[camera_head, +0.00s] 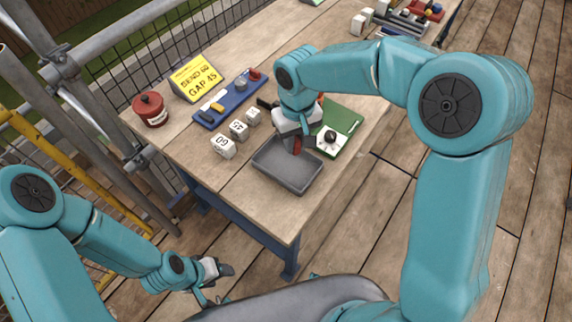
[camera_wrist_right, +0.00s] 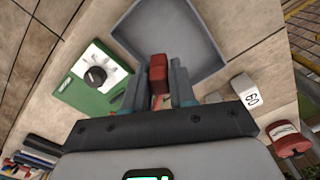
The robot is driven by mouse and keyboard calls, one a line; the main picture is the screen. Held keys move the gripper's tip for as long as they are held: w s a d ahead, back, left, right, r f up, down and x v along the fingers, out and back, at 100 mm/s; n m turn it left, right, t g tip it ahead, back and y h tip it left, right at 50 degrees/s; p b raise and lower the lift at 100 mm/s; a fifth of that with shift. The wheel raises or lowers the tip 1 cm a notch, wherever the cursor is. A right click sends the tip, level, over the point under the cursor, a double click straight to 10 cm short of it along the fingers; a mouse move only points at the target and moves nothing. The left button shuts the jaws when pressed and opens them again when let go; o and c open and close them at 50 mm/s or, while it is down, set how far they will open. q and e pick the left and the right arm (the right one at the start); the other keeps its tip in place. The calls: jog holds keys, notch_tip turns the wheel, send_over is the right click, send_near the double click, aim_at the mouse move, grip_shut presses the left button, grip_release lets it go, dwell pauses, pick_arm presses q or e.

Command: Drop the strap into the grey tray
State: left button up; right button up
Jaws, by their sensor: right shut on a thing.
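The grey tray (camera_head: 284,178) sits near the front corner of the wooden table, and it shows at the top of the right wrist view (camera_wrist_right: 185,25). My right gripper (camera_head: 297,143) is over the tray's back right part. In the right wrist view my right gripper (camera_wrist_right: 160,85) is shut on a red-brown piece, the strap (camera_wrist_right: 159,68), held between its two fingers. The strap also shows in the head view (camera_head: 297,146) below the jaws; I cannot tell its height above the tray floor. My left gripper (camera_head: 220,269) hangs low at the left, off the table; its jaws are too small to read.
A green board with a black knob (camera_head: 331,137) lies right of the tray. White number blocks (camera_head: 223,147) stand left of it. A blue tool tray (camera_head: 230,100), yellow sign (camera_head: 195,77) and red pot (camera_head: 150,109) are behind. The table's front edge is close.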

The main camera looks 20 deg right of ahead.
jog(key=shift+s+r, duration=0.1)
jog(key=o, duration=0.9)
jog(key=shift+a, duration=0.1)
notch_tip(320, 180, up, 16)
jog(key=shift+r+p, duration=0.15)
jog(key=shift+p, duration=0.3)
